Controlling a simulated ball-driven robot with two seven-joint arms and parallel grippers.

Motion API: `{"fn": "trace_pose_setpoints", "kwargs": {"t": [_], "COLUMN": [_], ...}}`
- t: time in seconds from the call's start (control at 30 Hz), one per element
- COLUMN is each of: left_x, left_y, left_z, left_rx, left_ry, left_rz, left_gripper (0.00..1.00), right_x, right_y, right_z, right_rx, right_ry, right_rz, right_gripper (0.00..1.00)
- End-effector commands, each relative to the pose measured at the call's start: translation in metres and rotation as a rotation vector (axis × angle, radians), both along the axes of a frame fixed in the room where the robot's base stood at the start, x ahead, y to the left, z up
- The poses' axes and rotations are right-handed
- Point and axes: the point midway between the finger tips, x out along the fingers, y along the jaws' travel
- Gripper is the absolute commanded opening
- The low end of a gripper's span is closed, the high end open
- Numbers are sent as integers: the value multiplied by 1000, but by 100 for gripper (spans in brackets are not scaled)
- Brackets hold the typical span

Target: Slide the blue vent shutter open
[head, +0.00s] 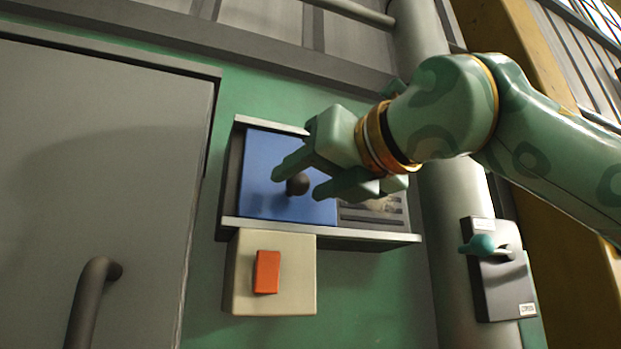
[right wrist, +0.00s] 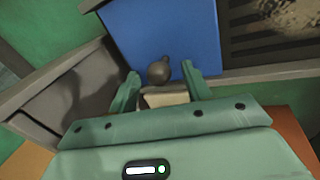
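The blue vent shutter (head: 258,165) sits in a metal frame on the green wall, also seen in the right wrist view (right wrist: 165,30). It covers the left part of the vent, and the dark slats (head: 372,215) show to its right. A dark round knob (head: 297,184) stands out from the shutter, also in the right wrist view (right wrist: 159,71). My right gripper (head: 299,182) is open, with its fingers on either side of the knob. In the right wrist view, gaps show between the knob and both fingertips (right wrist: 160,75). My left gripper is out of view.
A beige box with an orange rocker switch (head: 267,272) is just below the vent frame. A grey door with a handle (head: 92,300) stands at the left. A pipe with a teal-handled lever box (head: 497,268) is at the right.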

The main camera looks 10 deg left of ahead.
Motion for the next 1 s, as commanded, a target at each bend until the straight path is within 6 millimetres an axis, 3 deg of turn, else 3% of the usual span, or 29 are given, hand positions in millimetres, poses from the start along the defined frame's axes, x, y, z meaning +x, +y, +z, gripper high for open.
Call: {"fn": "trace_pose_setpoints", "kwargs": {"t": [0.27,0.7,1.0], "left_x": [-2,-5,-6], "left_y": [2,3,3], "left_z": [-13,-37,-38], "left_rx": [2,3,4], "left_ry": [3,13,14], "left_rz": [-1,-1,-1], "left_gripper": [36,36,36], "right_x": [-17,-87,-102], "right_y": [-23,-110,-128], "right_z": [-3,-2,-1], "right_rx": [2,1,0], "right_ry": [-2,-2,0], "right_rz": [-1,-1,0], "right_gripper": [48,48,48]}}
